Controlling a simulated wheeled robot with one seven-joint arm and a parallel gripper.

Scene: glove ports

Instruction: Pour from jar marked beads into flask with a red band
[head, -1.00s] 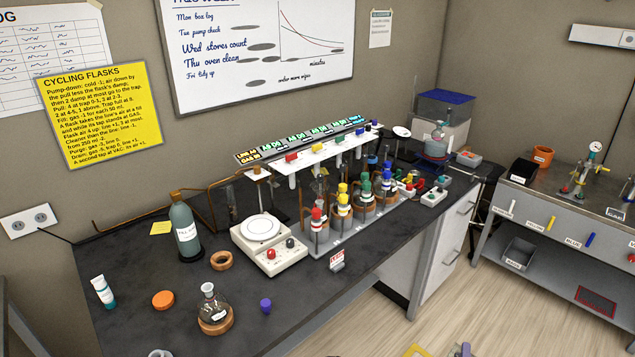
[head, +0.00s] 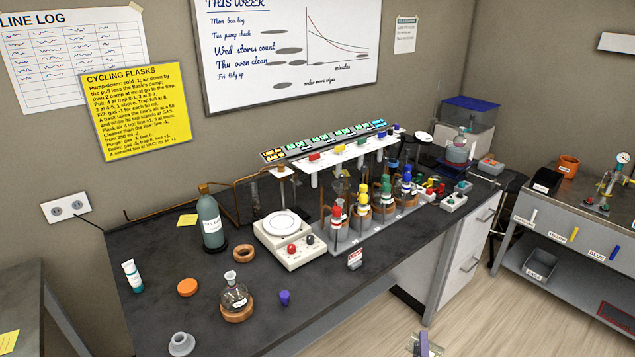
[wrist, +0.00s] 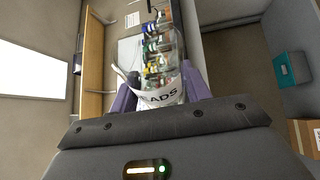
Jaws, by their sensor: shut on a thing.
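My gripper (wrist: 160,88) is shut on a clear jar (wrist: 168,98) in the wrist view. Its white label shows "EADS", the first letter hidden, which fits the jar marked beads. The purple fingers are on either side of it. How full it is I cannot tell. In the head view a flask with red on it (head: 337,222) stands upright at the near left end of the bench rack, beside yellow, green and blue ones. A small purple part at the bottom edge may be my gripper.
A white balance (head: 290,240) stands left of the rack (head: 345,243). A round flask (head: 234,292) sits on a cork ring, with a purple stopper (head: 285,297) beside it. The front left bench is partly clear. A shelf with taps hangs above the rack.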

